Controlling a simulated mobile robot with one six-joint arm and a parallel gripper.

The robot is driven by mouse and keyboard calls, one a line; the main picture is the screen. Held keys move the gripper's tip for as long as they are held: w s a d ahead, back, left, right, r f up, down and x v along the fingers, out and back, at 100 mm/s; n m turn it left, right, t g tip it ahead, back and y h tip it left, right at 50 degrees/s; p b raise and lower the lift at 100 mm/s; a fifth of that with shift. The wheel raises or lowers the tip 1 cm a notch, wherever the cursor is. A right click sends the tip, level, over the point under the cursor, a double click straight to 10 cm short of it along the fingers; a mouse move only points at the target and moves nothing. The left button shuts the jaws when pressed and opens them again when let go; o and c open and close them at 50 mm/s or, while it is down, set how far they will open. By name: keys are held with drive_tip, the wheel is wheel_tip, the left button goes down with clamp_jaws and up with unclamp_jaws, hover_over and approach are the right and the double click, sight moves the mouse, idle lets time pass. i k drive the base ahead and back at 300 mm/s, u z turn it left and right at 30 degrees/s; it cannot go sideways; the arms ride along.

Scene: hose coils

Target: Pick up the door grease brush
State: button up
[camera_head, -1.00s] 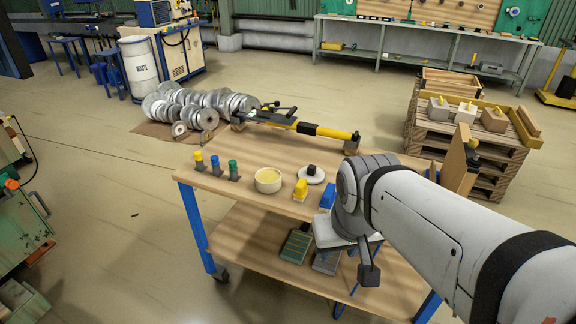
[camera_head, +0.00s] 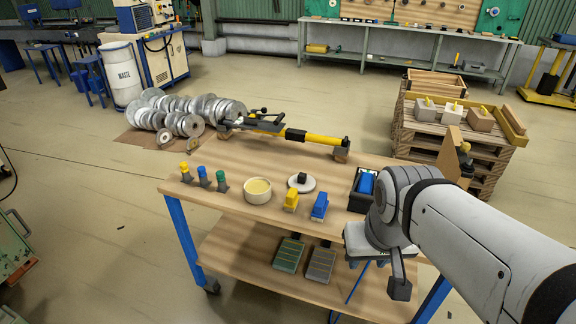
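Which item is the door grease brush is not clear from its looks. A yellow-topped brush-like piece (camera_head: 291,200) and a blue one (camera_head: 320,206) stand side by side on the wooden bench top (camera_head: 235,158). Three small pieces with yellow (camera_head: 185,171), blue (camera_head: 203,175) and green (camera_head: 221,180) tops stand in a row at the left. A tub of pale yellow grease (camera_head: 258,190) sits between these groups. My gripper (camera_head: 400,286) is at the right, by the bench's near right side. Its fingers cannot be made out, and my wrist hides part of the bench.
A white dish with a dark knob (camera_head: 301,182) and a black tray with a blue item (camera_head: 363,188) are on the bench. A yellow-and-black tool (camera_head: 300,136) lies at the back edge. Several blocks sit on a pallet stack (camera_head: 450,150) at the right.

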sight(292, 198)
drive_tip(key=i, duration=0.95)
